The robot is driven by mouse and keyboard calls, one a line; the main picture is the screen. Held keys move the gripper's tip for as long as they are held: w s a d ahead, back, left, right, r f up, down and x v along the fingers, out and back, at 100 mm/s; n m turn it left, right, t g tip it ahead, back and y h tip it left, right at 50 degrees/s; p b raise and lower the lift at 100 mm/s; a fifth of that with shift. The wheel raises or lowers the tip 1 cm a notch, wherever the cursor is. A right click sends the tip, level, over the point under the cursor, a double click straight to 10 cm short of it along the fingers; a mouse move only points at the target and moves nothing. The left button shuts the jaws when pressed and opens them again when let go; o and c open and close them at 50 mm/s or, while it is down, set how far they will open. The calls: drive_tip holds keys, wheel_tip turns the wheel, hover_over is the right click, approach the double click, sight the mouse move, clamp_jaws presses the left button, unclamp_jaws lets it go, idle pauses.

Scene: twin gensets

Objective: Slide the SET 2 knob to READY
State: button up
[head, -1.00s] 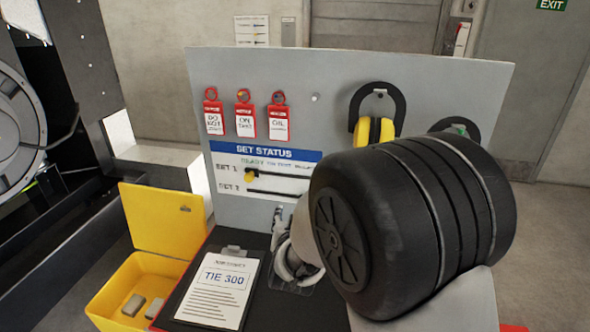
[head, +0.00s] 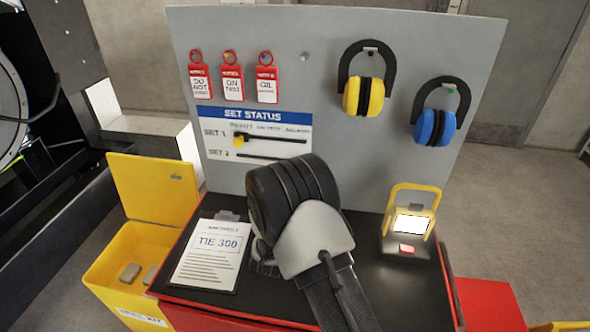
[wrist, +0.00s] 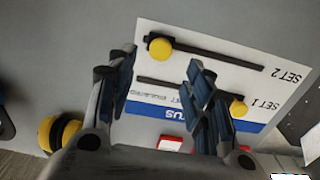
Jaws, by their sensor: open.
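The SET STATUS board (head: 255,118) is on the grey back panel, with a SET 1 slot above a SET 2 slot. In the wrist view the board appears upside down. There the yellow SET 2 knob (wrist: 160,48) sits at the left end of its slot (wrist: 215,58), the end away from the SET 2 label. The yellow SET 1 knob (wrist: 238,107) sits near its own label, under READY in the head view (head: 239,141). My gripper (wrist: 160,72) is open and empty, its fingers apart in front of the board. In the head view my arm hides the gripper and the SET 2 knob.
Red tags (head: 232,83) hang above the board. Yellow earmuffs (head: 364,96) and blue earmuffs (head: 435,126) hang to its right. A clipboard (head: 205,258) and a lit work lamp (head: 410,225) are on the black bench top. An open yellow bin (head: 105,268) stands left.

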drive_tip(key=b+x, duration=0.1)
drive_tip(key=x, duration=0.8)
drive_tip(key=shift+w+d, duration=0.1)
drive_tip(key=shift+w, duration=0.2)
clamp_jaws()
